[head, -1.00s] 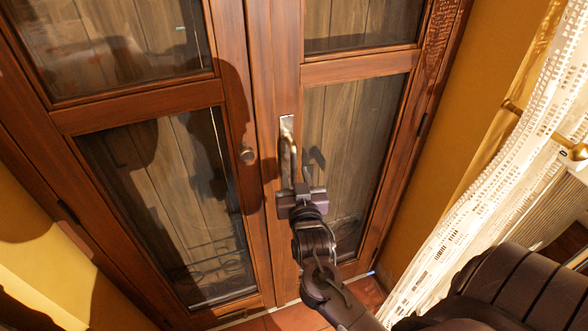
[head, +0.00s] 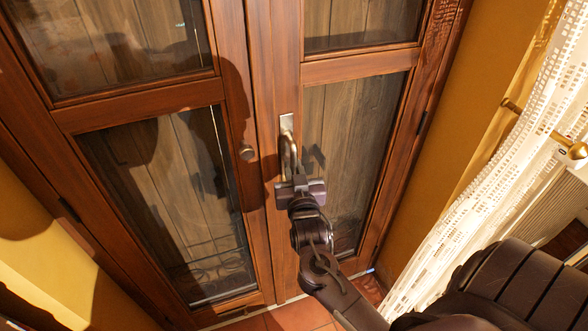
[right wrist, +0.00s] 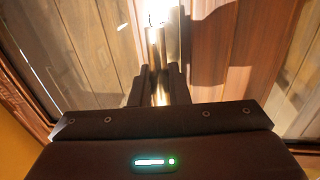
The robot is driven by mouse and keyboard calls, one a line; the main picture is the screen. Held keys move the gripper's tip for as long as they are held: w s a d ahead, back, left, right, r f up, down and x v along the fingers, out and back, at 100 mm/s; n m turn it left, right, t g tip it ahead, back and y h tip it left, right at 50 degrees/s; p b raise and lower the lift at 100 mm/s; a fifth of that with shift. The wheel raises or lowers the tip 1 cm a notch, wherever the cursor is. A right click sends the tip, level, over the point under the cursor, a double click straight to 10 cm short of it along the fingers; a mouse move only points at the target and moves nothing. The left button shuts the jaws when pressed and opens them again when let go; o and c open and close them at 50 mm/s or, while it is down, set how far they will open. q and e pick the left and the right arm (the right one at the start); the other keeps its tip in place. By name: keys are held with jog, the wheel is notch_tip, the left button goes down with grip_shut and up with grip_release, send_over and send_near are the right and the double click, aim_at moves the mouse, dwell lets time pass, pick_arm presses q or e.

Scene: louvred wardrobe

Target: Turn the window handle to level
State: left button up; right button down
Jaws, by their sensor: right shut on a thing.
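The window handle (head: 287,139) is a pale metal lever on a narrow plate, on the right door of a brown wooden double door with glass panes. Its lever hangs down from the plate, close to vertical. My right gripper (head: 292,171) is shut on the lower part of the handle. In the right wrist view, the handle (right wrist: 157,42) runs down between the two dark fingers of the gripper (right wrist: 160,72), and its top is washed out by glare. The fingers hide the lever's lower end. My left gripper is not in view.
A white lace curtain (head: 455,215) and a brass rod end (head: 577,150) are at the right. A yellow wall (head: 455,110) borders the doors. Tiled floor (head: 297,316) shows at the bottom.

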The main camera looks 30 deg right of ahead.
jog(key=s+d+r+n+t+y+p, duration=0.1)
jog(key=d+r+n+p, duration=0.2)
jog(key=n+p, duration=0.3)
jog(key=d+r+n+t+y+p, duration=0.1)
jog(key=d+r+n+p, duration=0.3)
jog(key=n, duration=1)
jog(key=shift+s+r+t+y+p, duration=0.25)
jog(key=shift+s+t+y+p, duration=0.25)
jog(key=shift+p, duration=0.95)
jog(key=shift+w+d, duration=0.1)
jog(key=shift+w, duration=0.05)
jog(key=c, duration=1.5)
grip_release()
jog(key=shift+o, duration=0.2)
